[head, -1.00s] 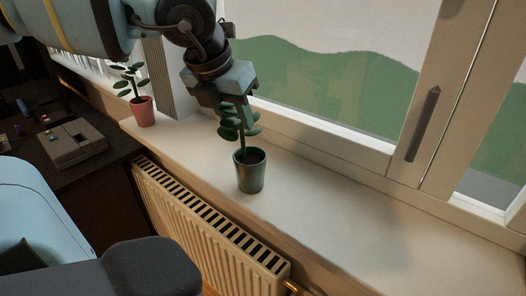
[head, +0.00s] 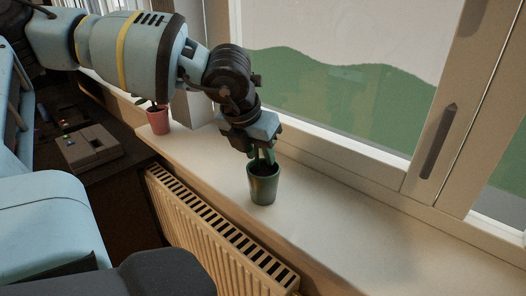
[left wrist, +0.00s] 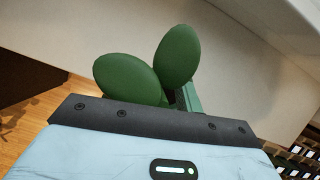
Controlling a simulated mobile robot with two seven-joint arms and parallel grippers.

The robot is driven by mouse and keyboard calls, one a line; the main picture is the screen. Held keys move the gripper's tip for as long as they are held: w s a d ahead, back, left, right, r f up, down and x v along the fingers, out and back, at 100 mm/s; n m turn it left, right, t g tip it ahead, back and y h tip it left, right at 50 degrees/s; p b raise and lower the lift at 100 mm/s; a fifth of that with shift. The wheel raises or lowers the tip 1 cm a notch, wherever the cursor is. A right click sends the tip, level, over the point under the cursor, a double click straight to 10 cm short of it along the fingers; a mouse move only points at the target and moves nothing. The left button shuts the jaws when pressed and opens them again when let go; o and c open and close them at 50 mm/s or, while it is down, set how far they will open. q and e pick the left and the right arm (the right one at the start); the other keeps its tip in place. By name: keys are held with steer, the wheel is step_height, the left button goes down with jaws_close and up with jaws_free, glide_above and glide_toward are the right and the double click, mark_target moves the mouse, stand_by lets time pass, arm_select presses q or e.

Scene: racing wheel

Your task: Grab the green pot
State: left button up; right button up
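The green pot (head: 263,187) stands upright on the white windowsill (head: 330,228), with dark soil and a leafy plant in it. My left gripper (head: 262,152) reaches down from above, right over the pot, and covers most of the plant. In the left wrist view, green leaves (left wrist: 150,75) stick up past the gripper's front edge. A green rim-like edge (left wrist: 192,95) shows beside them. The fingertips are hidden among the plant and pot, so I cannot tell whether they touch the pot. My right gripper is not in view.
A pink pot (head: 158,121) with a plant stands farther left on the sill. The window frame (head: 340,160) rises behind the pot. A radiator (head: 215,235) is below the sill's front edge. The sill to the right is clear. A grey device (head: 90,150) lies on the dark desk.

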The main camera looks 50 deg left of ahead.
arm_select(q)
jaws_close()
stand_by(1.4)
